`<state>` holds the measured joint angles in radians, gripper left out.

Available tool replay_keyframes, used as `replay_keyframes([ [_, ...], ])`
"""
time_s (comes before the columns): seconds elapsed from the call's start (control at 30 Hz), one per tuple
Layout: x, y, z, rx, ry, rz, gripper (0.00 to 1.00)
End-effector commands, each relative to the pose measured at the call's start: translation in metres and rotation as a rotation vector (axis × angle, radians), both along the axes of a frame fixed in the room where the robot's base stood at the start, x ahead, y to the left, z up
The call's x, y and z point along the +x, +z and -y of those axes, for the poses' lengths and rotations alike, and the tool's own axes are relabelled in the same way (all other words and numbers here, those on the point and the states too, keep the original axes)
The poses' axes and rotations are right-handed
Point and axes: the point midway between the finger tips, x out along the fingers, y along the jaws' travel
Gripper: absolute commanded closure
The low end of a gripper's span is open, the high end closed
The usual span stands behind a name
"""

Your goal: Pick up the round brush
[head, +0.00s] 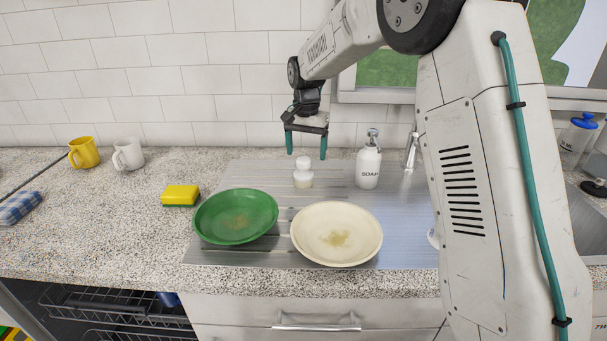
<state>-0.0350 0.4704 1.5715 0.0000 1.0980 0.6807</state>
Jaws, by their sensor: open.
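A small white object with a knob-like top, which looks like the round brush (303,175), stands upright on the metal drainboard behind the two plates. My gripper (306,155) points down above it, with its two teal fingertips spread apart, one on either side of the brush's top as seen from here. The jaws are open and empty. From this single view I cannot tell how far the fingertips are in depth from the brush, and no contact shows.
A white soap bottle (368,166) stands close right of the brush. A green plate (210,222) and a cream plate (312,245) lie in front. A yellow sponge (181,194) and two mugs (84,153) are left. The tiled wall (200,80) stands behind.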

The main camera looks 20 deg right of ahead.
Motion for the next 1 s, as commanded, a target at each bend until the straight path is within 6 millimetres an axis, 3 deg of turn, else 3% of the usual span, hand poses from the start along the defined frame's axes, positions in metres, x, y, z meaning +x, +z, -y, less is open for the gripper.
replay_keyframes([
  [0.37,0.001,-0.036,-0.003,0.000,-0.002,-0.003,0.22],
  [0.6,0.002,-0.071,-0.007,-0.001,-0.002,-0.004,0.22],
  [0.87,0.002,-0.078,-0.007,0.000,-0.002,-0.001,0.22],
  [0.9,0.002,-0.078,-0.007,0.000,-0.002,-0.001,0.25],
  [1.0,0.002,-0.078,-0.007,0.000,-0.002,-0.001,0.52],
])
